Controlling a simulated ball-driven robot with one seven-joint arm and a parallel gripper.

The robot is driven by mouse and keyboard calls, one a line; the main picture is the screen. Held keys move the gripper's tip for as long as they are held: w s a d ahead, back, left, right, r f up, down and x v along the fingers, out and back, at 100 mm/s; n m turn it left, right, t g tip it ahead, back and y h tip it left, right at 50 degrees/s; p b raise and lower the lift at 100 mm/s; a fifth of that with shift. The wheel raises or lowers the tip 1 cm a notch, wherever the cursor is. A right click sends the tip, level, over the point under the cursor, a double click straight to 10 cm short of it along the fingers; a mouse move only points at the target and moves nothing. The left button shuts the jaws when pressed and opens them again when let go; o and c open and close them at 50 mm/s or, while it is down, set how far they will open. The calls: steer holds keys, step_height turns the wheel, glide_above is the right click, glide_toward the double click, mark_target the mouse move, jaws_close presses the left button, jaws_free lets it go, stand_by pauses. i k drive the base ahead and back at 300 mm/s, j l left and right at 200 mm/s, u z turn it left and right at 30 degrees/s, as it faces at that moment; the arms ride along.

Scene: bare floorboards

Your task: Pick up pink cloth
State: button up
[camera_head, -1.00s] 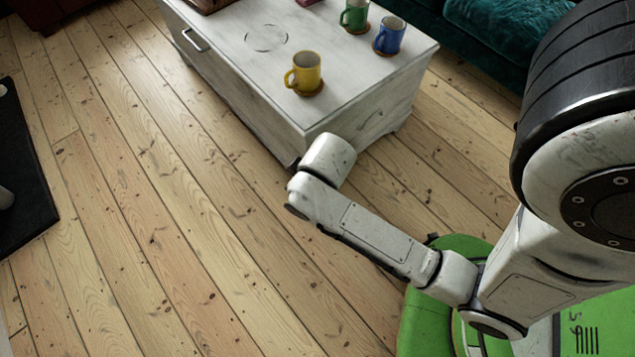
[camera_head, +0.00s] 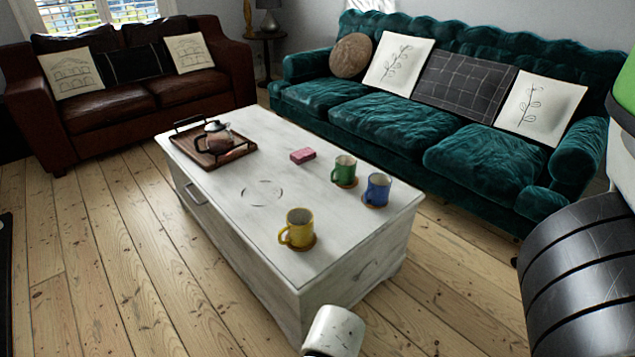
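A small pink cloth (camera_head: 303,156), block-like and apparently folded, lies on the white coffee table (camera_head: 236,215), a little behind its middle. It sits between the tray and the green mug, apart from both. Part of my arm (camera_head: 336,331) shows at the bottom, beside the table's near corner. My gripper's fingers are not in view.
A teal sofa (camera_head: 390,122) stands behind, a brown sofa (camera_head: 120,100) at left. Floorboards at left are clear.

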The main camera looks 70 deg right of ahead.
mark_target(303, 156)
steer(key=k+z, duration=0.15)
steer(key=z, duration=1.3)
steer(key=u, duration=0.35)
steer(key=i+l+u, duration=0.15)
steer(key=l+u, duration=0.2)
steer(key=i+l+u, duration=0.1)
steer(key=l+u, duration=0.55)
steer(key=i+j, duration=0.05)
steer(key=j, duration=0.05)
